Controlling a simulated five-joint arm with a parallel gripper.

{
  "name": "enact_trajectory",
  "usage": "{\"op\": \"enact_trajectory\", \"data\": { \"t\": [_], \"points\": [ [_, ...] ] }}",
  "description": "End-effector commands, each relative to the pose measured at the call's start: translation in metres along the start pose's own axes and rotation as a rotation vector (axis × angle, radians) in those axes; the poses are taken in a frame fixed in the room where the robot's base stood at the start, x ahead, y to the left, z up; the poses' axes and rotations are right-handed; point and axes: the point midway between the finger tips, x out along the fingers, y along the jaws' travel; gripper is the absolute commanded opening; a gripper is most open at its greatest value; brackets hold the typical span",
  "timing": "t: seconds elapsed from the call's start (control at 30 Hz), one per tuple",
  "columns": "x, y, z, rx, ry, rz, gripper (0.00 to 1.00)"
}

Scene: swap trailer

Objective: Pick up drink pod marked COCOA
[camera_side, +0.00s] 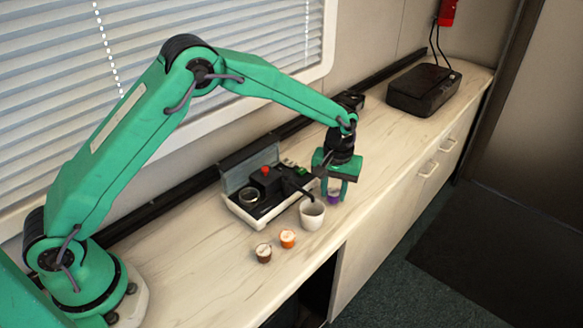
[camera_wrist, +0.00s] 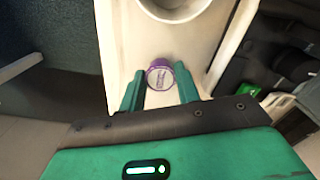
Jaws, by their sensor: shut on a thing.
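My gripper (camera_side: 334,194) is shut on a purple pod (camera_side: 333,200) low over the counter, to the right of the white cup. In the wrist view the purple pod (camera_wrist: 160,78) sits between the two green fingers of my gripper (camera_wrist: 159,72), its pale printed lid facing the camera. The lid's lettering is too small to read. A brown-sided pod (camera_side: 263,252) and an orange pod (camera_side: 287,239) stand on the counter left of the cup. Their marks cannot be read, so I cannot tell which pod is marked COCOA.
The white cup (camera_side: 312,213) stands close beside my gripper, in front of the drink machine (camera_side: 268,188) with its red knob. A black box (camera_side: 423,90) lies far right on the counter (camera_side: 385,140). The counter's front edge is close to the pods.

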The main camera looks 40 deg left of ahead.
Motion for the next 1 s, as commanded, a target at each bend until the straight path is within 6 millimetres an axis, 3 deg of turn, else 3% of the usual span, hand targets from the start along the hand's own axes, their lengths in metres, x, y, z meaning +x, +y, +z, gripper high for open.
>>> {"op": "enact_trajectory", "data": {
  "t": [0.27,0.7,1.0],
  "points": [
    [-0.035,0.001,-0.001,0.0,0.004,0.003,0.11],
    [-0.08,0.029,0.071,0.004,0.002,0.002,0.11],
    [-0.1,0.041,0.102,0.002,0.001,0.001,0.11]
  ]
}}
